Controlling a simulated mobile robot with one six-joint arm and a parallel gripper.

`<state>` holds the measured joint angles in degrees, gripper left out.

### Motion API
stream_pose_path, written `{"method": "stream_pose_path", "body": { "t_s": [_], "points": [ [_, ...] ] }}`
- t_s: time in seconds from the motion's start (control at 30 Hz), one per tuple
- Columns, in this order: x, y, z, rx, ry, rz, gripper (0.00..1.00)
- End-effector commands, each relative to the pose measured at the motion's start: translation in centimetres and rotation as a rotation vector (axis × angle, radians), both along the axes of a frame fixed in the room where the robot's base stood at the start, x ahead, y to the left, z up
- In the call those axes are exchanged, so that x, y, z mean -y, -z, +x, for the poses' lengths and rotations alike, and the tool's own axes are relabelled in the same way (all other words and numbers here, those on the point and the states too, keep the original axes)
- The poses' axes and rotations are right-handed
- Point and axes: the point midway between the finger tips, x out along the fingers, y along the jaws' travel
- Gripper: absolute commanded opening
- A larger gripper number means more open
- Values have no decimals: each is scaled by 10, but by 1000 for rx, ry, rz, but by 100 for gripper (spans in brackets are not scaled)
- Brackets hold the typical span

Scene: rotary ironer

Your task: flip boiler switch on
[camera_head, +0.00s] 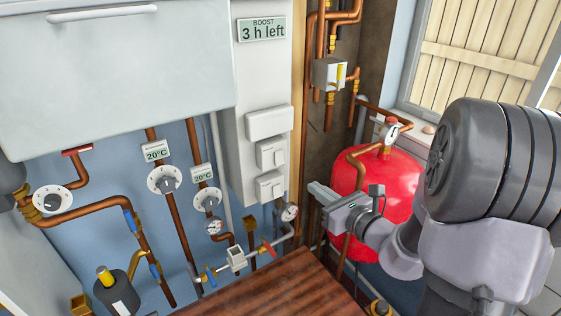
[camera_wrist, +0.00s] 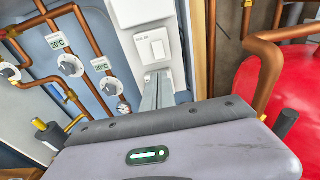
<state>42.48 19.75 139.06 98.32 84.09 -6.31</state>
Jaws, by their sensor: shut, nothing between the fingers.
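White wall switches sit on a pale vertical panel in the head view. An upper switch (camera_head: 270,153) and a lower switch (camera_head: 269,187) are stacked one above the other. In the wrist view, one switch (camera_wrist: 152,46) with a small, hard-to-read label shows just above my fingers. My gripper (camera_head: 317,191) is shut and empty, to the right of the lower switch and apart from it in the head view. In the wrist view, my gripper (camera_wrist: 157,82) points up at the panel and covers part of what is below the labelled switch.
A sign reading "BOOST 3 h left" (camera_head: 262,29) is above the switches. Copper pipes, dials (camera_head: 164,180) and gauges (camera_head: 289,212) are to the left and below. A red tank (camera_head: 375,180) stands behind my wrist. A wooden top (camera_head: 275,288) lies below.

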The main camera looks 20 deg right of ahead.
Motion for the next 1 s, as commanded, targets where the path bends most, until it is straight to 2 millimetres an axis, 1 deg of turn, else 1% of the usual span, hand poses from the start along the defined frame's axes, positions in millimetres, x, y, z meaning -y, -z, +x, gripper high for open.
{"method": "stream_pose_path", "body": {
  "t_s": [0.17,0.27,0.5,0.7,0.83,1.0],
  "points": [
    [-2,1,6,0,-4,-1,0],
    [-6,3,21,0,-6,-2,0],
    [-16,10,72,0,-6,-1,0],
    [-24,15,111,0,-6,-3,0],
    [-26,16,128,0,-4,-2,0],
    [-28,17,136,-1,-4,-3,0]
  ]
}}
